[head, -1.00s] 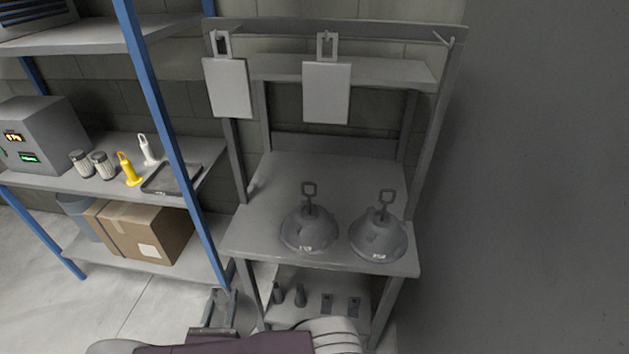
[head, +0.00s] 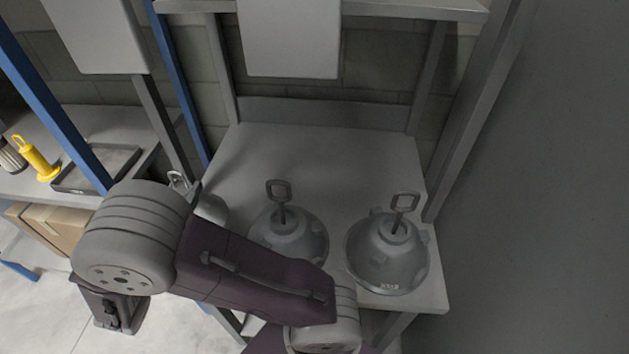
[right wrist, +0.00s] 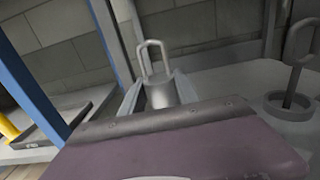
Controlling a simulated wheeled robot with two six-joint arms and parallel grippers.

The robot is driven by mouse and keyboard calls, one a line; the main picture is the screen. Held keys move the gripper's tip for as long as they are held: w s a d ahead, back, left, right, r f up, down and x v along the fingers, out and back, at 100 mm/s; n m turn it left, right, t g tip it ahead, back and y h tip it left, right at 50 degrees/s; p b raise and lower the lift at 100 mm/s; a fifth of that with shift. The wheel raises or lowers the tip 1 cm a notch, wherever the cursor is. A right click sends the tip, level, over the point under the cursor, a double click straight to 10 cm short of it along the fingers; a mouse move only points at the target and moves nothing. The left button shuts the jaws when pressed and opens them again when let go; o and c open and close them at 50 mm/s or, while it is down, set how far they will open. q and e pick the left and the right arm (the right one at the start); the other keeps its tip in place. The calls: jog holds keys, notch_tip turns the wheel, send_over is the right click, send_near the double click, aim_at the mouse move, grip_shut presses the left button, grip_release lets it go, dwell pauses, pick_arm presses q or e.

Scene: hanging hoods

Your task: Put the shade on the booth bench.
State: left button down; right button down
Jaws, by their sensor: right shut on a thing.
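The grey booth bench (head: 300,165) fills the middle of the head view. Two grey dome shades, each with an upright loop on top, stand near its front: one in the middle (head: 290,238), partly behind my arm, and one at the right (head: 387,257). My right gripper (head: 188,188) is at the bench's left side. It is shut on a grey shade (head: 212,208), mostly hidden behind my arm. In the right wrist view, the held shade's neck and loop (right wrist: 158,85) stand between the fingers. I cannot tell whether it touches the bench. My left gripper is not in view.
Pale panels (head: 290,38) hang above the bench. A grey post (head: 160,120) and blue rack posts (head: 55,100) stand left. The rack shelf holds a dark tray (head: 95,168) and a yellow bottle-like thing (head: 36,158). The bench's back half is clear.

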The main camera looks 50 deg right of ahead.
jog(key=shift+w+d+r, duration=0.1)
jog(key=shift+d+r, duration=0.05)
jog(key=shift+r, duration=0.1)
notch_tip(320, 180, down, 6)
jog(key=shift+f+b, duration=0.2)
jog(key=shift+b, duration=0.45)
jog(key=shift+f+b, duration=0.35)
jog(key=shift+f, duration=1.5)
jog(key=c, duration=0.9)
grip_release()
